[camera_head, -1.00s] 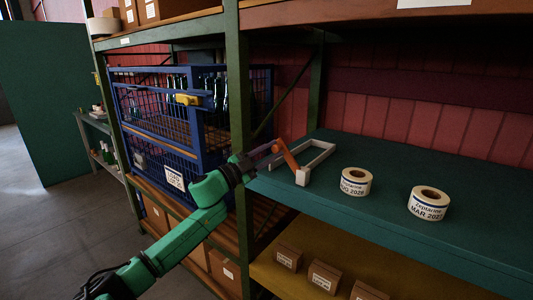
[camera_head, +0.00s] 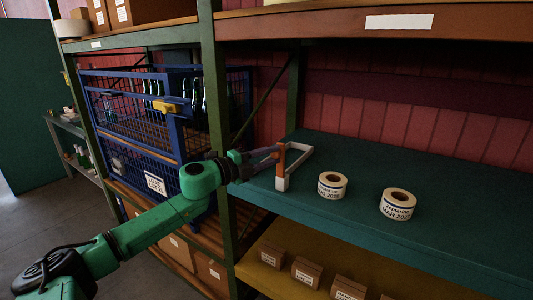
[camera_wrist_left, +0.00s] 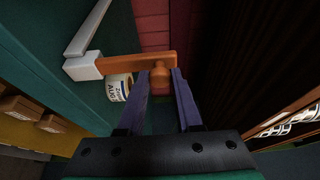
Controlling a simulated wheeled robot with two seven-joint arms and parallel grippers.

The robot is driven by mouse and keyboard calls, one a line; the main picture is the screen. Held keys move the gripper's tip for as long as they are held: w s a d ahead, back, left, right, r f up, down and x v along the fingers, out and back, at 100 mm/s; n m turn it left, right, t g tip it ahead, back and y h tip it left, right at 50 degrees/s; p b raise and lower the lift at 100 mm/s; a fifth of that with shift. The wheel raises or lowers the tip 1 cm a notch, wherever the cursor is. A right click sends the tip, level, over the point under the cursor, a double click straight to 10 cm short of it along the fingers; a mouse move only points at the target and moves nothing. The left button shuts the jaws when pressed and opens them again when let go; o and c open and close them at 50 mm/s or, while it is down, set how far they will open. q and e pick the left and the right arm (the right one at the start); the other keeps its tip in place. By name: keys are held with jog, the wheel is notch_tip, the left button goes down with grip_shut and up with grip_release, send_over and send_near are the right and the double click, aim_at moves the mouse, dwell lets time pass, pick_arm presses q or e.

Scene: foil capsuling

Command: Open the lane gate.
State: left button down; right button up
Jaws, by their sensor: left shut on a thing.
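The lane gate appears to be the orange bar (camera_head: 281,158) at the end of a white frame (camera_head: 301,150) on the teal shelf. In the left wrist view the orange bar (camera_wrist_left: 138,63) runs from a white block (camera_wrist_left: 84,67) to a round orange knob (camera_wrist_left: 161,76). My left gripper (camera_head: 271,155) reaches in over the shelf edge. In the left wrist view its fingers (camera_wrist_left: 162,82) are shut on the knob, one on each side. The fingers partly hide the bar in the head view. My right gripper is in neither view.
Two label rolls, one (camera_head: 332,185) nearer the frame and one (camera_head: 397,203) farther right, stand on the teal shelf (camera_head: 440,190). A green post (camera_head: 217,100) and a blue wire cage (camera_head: 140,120) with bottles are left of the gripper. Small boxes (camera_head: 306,272) sit below.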

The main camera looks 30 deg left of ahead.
pick_arm(q)
jog(key=shift+d, duration=0.15)
dwell(0.3)
jog(key=c, duration=0.6)
grip_release()
jog(key=shift+s+f, duration=0.1)
jog(key=shift+s+a+f+b, duration=0.2)
jog(key=shift+s+a+b, duration=0.15)
jog(key=shift+s+b, duration=0.05)
jog(key=shift+s+a+b, duration=0.2)
jog(key=shift+s+b, duration=0.2)
jog(key=shift+s, duration=0.3)
jog(key=shift+s+r, duration=0.1)
jog(key=shift+s, duration=0.25)
jog(key=v, duration=1.1)
jog(key=shift+s+a+r, duration=0.1)
jog(key=shift+a+r, duration=0.05)
jog(key=shift+r, duration=0.05)
